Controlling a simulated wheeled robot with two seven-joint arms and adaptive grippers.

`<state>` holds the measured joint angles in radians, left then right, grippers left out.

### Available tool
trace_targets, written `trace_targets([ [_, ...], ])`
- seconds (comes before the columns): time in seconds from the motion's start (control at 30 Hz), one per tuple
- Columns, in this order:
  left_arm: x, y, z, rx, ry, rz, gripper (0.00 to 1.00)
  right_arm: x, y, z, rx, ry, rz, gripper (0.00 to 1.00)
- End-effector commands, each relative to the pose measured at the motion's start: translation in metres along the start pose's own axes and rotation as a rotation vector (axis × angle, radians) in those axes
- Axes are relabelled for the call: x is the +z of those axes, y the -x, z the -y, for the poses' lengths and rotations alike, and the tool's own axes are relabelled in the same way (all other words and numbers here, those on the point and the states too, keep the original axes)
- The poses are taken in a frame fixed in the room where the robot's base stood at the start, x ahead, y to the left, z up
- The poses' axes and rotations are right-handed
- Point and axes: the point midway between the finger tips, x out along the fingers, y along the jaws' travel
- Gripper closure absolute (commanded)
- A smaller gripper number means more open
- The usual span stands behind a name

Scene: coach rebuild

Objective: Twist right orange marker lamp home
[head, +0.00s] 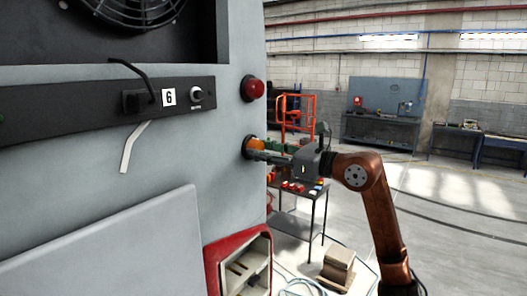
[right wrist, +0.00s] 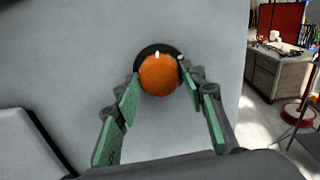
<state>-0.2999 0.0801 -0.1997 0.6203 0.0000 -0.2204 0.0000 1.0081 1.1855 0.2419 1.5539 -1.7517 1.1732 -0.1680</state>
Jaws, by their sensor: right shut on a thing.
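The orange marker lamp (head: 257,144) sits on the grey coach wall near its right edge, below a red lamp. In the right wrist view the lamp (right wrist: 159,76) is round and sits against a dark ring base (right wrist: 146,51). A small white mark shows at the lamp's top; another pale mark shows to its right on the ring. My right gripper (head: 262,154) reaches in from the right, shut on the lamp. Its green-padded fingers (right wrist: 163,82) lie on either side of it. Whether the lamp is fully seated cannot be told. My left gripper is not in view.
The red lamp (head: 252,88) is just above. A black panel with a 6 label (head: 169,97) is to the left. A red-framed open box (head: 239,262) sits below. A small table (head: 299,201) stands behind my arm, with open floor to the right.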

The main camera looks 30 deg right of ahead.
Motion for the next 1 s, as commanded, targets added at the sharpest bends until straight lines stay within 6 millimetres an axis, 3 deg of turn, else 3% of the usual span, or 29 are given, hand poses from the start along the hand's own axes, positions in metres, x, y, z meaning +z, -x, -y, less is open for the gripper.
trace_targets([
  [0.27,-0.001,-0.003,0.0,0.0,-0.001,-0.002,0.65,0.0,0.001,0.002,-0.004,-0.153,0.001,0.86],
  [1.0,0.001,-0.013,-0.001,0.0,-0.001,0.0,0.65,0.001,0.001,0.002,-0.004,-0.812,0.004,0.86],
])
